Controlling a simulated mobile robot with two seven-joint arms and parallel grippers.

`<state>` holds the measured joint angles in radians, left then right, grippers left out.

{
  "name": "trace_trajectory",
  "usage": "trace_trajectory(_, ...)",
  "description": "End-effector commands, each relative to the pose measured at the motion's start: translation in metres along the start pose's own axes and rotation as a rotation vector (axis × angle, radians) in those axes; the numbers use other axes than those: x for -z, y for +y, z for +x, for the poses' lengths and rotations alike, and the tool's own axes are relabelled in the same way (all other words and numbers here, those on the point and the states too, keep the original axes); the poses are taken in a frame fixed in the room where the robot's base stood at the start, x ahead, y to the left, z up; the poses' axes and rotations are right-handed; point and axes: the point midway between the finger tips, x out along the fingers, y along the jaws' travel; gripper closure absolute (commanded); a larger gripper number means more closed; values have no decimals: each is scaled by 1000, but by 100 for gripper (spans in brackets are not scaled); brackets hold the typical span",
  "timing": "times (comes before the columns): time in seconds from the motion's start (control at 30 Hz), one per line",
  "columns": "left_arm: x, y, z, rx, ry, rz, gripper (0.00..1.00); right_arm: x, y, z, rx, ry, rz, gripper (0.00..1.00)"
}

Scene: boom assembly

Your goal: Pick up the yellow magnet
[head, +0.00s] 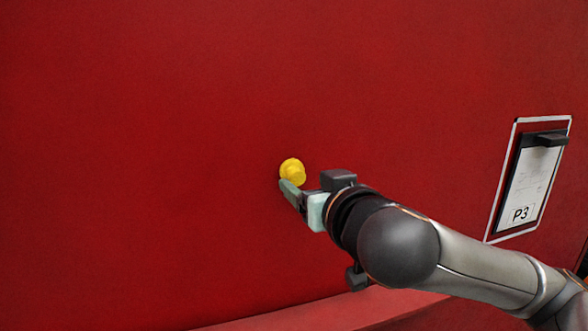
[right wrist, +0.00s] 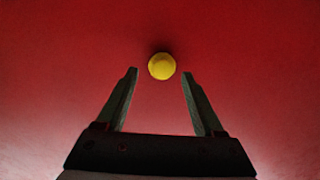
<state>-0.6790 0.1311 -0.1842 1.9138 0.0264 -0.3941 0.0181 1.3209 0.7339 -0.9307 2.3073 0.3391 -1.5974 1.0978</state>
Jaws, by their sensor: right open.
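The yellow magnet (head: 292,171) is a small round knob on the red wall, a little left of and above my right gripper (head: 303,194). In the right wrist view the magnet (right wrist: 162,66) shows as a yellow disc just beyond the fingertips, between the lines of the two fingers. My right gripper (right wrist: 160,82) is open and empty, with its fingers pointing at the wall. I see a gap between the fingertips and the magnet in the wrist view. My left gripper is not in view.
The large red wall (head: 150,130) fills most of the head view and is bare around the magnet. A framed clipboard marked P3 (head: 521,185) hangs on it at the right. A red ledge (head: 330,312) runs along the bottom.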

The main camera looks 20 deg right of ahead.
Motion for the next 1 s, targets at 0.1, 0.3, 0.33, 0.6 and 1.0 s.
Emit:
trace_trajectory(0.1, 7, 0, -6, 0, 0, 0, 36, 3, -3, 19, -3, -2, -1, 31)
trace_trajectory(0.3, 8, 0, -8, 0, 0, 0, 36, 1, -4, 36, 0, 0, 1, 31)
trace_trajectory(0.33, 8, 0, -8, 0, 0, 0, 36, 1, -4, 36, 1, 0, 1, 31)
trace_trajectory(0.6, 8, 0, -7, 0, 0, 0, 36, 0, -4, 36, 1, 0, 1, 41)
trace_trajectory(1.0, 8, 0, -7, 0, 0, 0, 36, 0, -4, 36, 1, -1, 1, 86)
